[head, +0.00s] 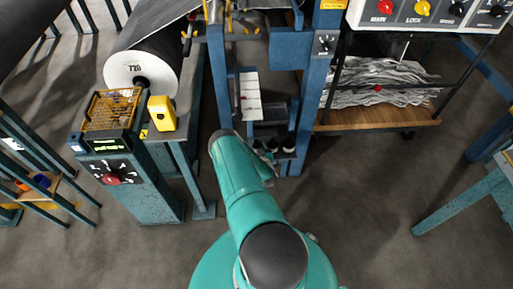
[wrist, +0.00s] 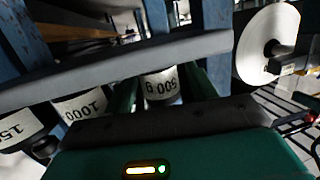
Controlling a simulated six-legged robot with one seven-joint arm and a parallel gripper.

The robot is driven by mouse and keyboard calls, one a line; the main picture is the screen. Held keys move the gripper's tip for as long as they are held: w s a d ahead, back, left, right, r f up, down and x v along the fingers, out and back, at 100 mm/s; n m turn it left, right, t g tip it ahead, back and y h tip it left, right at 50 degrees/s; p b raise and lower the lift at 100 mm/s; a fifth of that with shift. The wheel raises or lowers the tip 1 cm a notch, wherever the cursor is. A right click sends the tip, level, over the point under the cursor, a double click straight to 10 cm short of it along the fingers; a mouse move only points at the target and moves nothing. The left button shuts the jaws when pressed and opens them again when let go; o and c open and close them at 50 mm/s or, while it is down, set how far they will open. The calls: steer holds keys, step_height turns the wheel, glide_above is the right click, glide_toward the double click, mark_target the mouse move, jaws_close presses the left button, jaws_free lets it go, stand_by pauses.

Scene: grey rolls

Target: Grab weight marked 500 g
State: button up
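The weight marked 500 g (wrist: 162,85) has a white label, upside down in the wrist view, on a dark body. It sits between the two green fingers of my gripper (wrist: 161,90), one on each side. The fingers look apart, with narrow dark gaps beside the label; contact is not clear. A grey bar hides the weight's far part. A weight marked 1000 (wrist: 80,106) and one whose label starts with 15 (wrist: 18,130) stand to its left. In the head view, small weights (head: 272,146) show at the blue rack, and my arm largely hides my gripper.
The blue rack's posts (head: 217,75) and the grey bar (wrist: 100,72) closely frame the weights. A large white roll (head: 140,75) and a control post (head: 125,165) stand at left. A cart with a wooden shelf (head: 375,119) is at right.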

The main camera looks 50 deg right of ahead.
steer(key=c, duration=1.1)
jaws_close()
steer(key=shift+r, duration=0.15)
